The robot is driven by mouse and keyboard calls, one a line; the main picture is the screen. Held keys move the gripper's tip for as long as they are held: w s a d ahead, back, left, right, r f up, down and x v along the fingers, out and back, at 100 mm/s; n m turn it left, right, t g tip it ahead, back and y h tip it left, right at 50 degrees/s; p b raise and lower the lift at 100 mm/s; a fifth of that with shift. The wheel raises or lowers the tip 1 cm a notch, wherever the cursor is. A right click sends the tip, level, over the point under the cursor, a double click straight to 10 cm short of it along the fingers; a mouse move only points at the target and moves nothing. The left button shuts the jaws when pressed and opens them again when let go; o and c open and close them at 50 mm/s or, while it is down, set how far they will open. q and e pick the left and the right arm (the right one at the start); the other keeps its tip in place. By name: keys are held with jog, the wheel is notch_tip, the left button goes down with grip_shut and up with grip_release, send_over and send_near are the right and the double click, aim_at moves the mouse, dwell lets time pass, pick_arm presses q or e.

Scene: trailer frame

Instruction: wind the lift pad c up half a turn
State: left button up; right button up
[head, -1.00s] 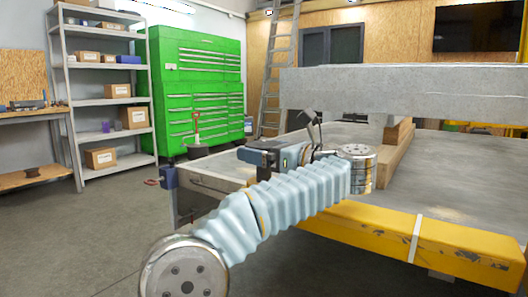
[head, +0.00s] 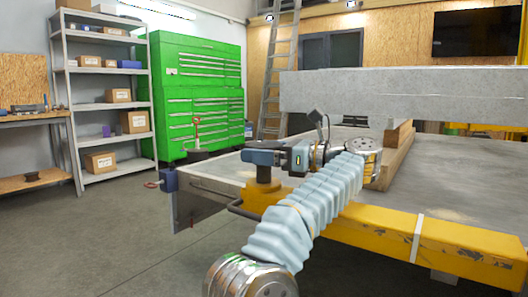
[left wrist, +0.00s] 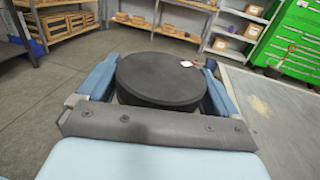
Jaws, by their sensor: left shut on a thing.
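The lift pad, a wide round black disc (left wrist: 158,80), fills the space between the two blue fingers of my left gripper (left wrist: 160,85) in the left wrist view. A small white and red mark shows near its far edge. In the head view, my left gripper (head: 264,155) is shut around the pad's top at the corner of the grey bed. A dark stem (head: 263,173) shows below the fingers, above a yellow base (head: 262,192). The gripper hides most of the pad there. I cannot read a letter on it. My right gripper is not in view.
The grey bed (head: 435,185) has a yellow front rail (head: 440,240), with a grey beam (head: 400,95) above it. A blue block (head: 168,180) with a red hook sits at the bed's left corner. Green cabinets (head: 200,90) and shelves (head: 105,100) stand behind. The floor at left is clear.

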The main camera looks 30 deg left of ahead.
aim_at(264, 144)
pick_arm(q)
jog(key=shift+f, duration=0.25)
jog(key=o, duration=0.7)
jog(key=shift+w+a+f, duration=0.1)
jog(key=shift+w, duration=0.05)
jog(key=shift+r, duration=0.35)
notch_tip(264, 144, up, 3)
jog(key=shift+p, duration=1.2)
jog(key=s+r, duration=0.1)
jog(key=s+d+r, duration=0.1)
jog(key=r, duration=0.1)
jog(key=s+d+r, duration=0.1)
jog(key=r, duration=0.1)
jog(key=shift+s+d, duration=0.2)
jog(key=shift+s, duration=0.2)
jog(key=s+d+r+b, duration=0.2)
jog(key=s+d+r, duration=0.2)
jog(key=s, duration=0.4)
jog(key=shift+d+r, duration=0.2)
jog(key=shift+d, duration=0.3)
jog(key=shift+s, duration=0.1)
